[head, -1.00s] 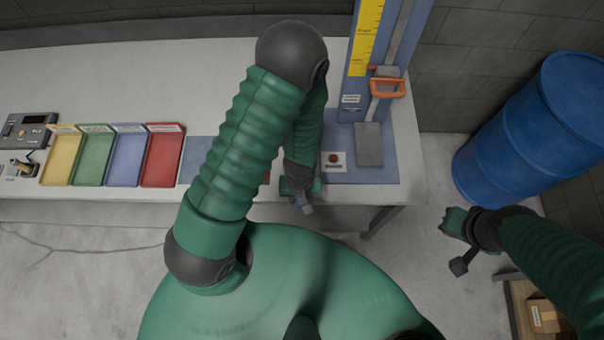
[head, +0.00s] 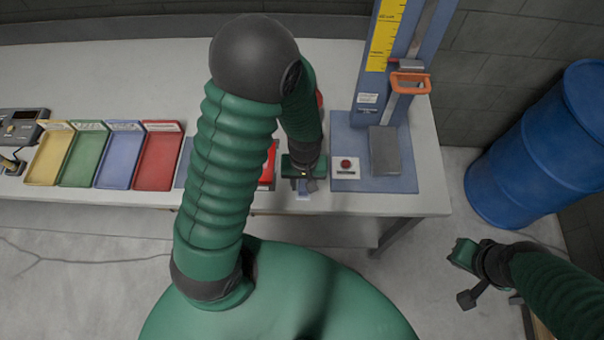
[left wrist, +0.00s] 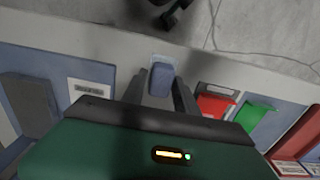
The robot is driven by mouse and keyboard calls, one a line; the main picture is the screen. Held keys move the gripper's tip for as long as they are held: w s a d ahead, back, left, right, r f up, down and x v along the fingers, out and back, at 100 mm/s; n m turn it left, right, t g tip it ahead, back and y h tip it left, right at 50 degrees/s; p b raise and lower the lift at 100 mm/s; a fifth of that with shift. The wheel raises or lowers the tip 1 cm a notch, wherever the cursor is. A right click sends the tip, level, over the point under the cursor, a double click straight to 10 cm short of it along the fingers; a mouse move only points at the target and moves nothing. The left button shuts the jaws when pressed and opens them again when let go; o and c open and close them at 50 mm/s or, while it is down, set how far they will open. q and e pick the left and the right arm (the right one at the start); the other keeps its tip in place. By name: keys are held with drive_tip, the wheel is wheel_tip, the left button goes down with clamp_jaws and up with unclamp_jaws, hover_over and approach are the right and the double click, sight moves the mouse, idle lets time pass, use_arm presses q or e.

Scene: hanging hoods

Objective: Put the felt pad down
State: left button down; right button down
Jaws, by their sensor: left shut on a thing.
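The felt pad (left wrist: 161,79) is a small blue-grey block between the fingertips of my left gripper (left wrist: 160,88) in the left wrist view. The gripper is shut on it. In the head view my left gripper (head: 304,184) points down over the front edge of the worktable (head: 405,205), between the red item and the blue mat. A pale blue patch (head: 303,196) shows just under the fingertips; whether the pad touches the table cannot be told. My right gripper (head: 464,274) hangs off the table at the right; its jaws are unclear.
Yellow, green, blue and red trays (head: 158,158) stand at left. A blue barrel (head: 535,150) stands at right.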

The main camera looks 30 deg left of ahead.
use_arm(q)
drive_tip(key=w+a, duration=0.3)
drive_tip(key=shift+w+f+p, duration=0.25)
drive_tip(key=shift+w+p, duration=0.05)
drive_tip(key=shift+w+a+f, duration=0.15)
drive_tip(key=shift+w+f, duration=0.05)
drive_tip(key=shift+w, duration=0.05)
drive_tip(key=shift+s+d+f+p, duration=0.1)
drive_tip(key=shift+d+f+p, duration=0.05)
drive_tip(key=shift+f, duration=0.45)
drive_tip(key=shift+s+d+f+p, duration=0.1)
drive_tip(key=shift+f+p, duration=0.05)
drive_tip(key=shift+f, duration=0.45)
drive_tip(key=shift+w+d+f, duration=0.1)
drive_tip(key=shift+d+f, duration=0.05)
drive_tip(key=shift+f, duration=0.35)
drive_tip(key=c, duration=1.2)
unclamp_jaws()
drive_tip(key=shift+o, duration=1.3)
drive_tip(key=shift+a, duration=0.3)
